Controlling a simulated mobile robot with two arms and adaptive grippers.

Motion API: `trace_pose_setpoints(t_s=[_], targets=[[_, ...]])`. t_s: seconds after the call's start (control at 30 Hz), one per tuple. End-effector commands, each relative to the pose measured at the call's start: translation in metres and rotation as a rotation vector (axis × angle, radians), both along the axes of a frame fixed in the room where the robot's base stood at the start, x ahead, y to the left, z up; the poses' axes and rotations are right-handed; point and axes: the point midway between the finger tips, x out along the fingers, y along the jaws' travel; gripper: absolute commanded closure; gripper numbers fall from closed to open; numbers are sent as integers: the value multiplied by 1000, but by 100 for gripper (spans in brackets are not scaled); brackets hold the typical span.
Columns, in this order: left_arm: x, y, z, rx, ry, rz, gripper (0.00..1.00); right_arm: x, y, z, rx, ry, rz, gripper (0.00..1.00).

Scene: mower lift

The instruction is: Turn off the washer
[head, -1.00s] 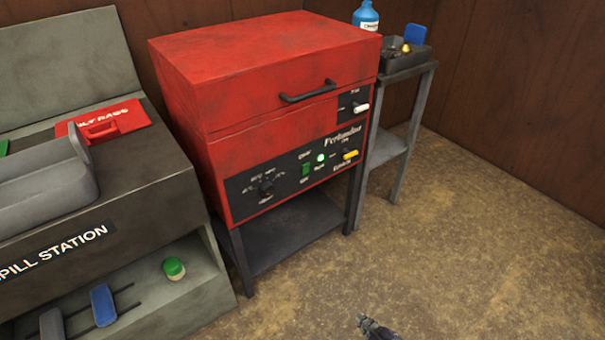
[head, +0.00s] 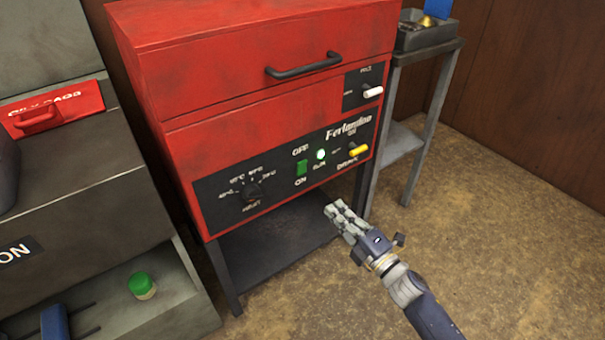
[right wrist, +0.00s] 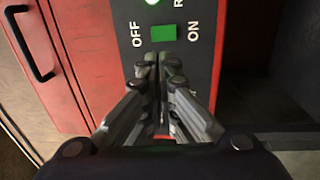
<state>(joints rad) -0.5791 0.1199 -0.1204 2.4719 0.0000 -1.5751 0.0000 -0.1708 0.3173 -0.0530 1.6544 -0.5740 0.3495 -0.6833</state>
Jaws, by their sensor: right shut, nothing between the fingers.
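The red washer (head: 255,95) stands on a dark stand in the middle of the head view, its lid closed. Its black front panel has a green switch (head: 302,168) between the words OFF and ON. Beside the switch a round RUN light (head: 320,155) glows green. My right gripper (head: 335,212) is below and in front of the panel, shut and empty. In the right wrist view, the green switch (right wrist: 163,33) lies just beyond the shut fingertips (right wrist: 162,65); I cannot tell whether they touch the panel. My left gripper is not in view.
The panel also has a dark temperature knob (head: 251,192), a yellow-tipped lever (head: 358,151) and a white-tipped lever (head: 373,91). A grey spill station (head: 100,190) stands close on the left. A narrow grey side table (head: 430,50) stands right. Floor at front right is clear.

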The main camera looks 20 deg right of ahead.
Motion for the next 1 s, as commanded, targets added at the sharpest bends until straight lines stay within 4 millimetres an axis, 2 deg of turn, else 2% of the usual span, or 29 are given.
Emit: trace_pose_setpoints(t_s=[0.37,0.53,0.83,1.0], targets=[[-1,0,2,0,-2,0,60,0,1,3,-7,-9,3,100],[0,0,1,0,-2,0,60,9,3,4,-5,-10,2,100],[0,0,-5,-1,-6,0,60,55,20,9,-6,-11,2,100],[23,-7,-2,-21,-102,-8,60,84,31,13,-4,-10,2,100]])
